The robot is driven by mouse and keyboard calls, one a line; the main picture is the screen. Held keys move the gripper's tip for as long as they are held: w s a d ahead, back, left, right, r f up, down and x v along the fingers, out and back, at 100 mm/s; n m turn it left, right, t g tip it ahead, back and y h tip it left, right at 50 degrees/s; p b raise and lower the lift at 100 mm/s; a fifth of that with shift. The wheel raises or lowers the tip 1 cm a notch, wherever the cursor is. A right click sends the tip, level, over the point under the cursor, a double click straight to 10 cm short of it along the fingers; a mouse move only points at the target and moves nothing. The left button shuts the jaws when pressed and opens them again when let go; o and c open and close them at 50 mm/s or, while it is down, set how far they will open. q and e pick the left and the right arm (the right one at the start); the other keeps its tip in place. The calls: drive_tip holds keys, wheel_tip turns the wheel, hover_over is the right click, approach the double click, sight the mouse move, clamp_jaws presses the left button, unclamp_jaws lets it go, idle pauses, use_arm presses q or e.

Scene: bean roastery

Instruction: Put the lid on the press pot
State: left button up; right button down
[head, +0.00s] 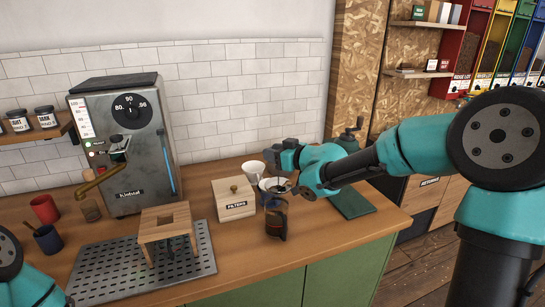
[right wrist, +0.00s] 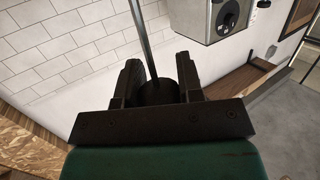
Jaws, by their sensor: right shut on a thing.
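The press pot (head: 276,222) is a dark glass pot standing on the wooden counter near its front edge. My right gripper (head: 284,188) is just above it in the head view. In the right wrist view my right gripper (right wrist: 157,78) is shut on the dark knob (right wrist: 158,93) of the lid, with its thin metal rod (right wrist: 143,40) running out past the fingers. The lid's disc is out of the wrist view and too small to make out in the head view, so I cannot tell whether it touches the pot. My left gripper is out of view.
A wooden filter box (head: 234,207) is left of the pot. White cups (head: 253,170) stand behind. A wooden stand (head: 165,225) sits on a perforated metal tray (head: 110,275). An espresso machine (head: 125,150) is at the back left. A green mat (head: 352,203) lies to the right.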

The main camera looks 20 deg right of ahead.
sight(272, 185)
drive_tip(key=shift+w+f, duration=0.75)
drive_tip(key=shift+w, duration=0.15)
drive_tip(key=shift+f, duration=0.1)
drive_tip(key=shift+f, duration=2.75)
idle(0.8)
drive_tip(key=c, duration=0.7)
unclamp_jaws()
drive_tip(key=shift+s, duration=0.15)
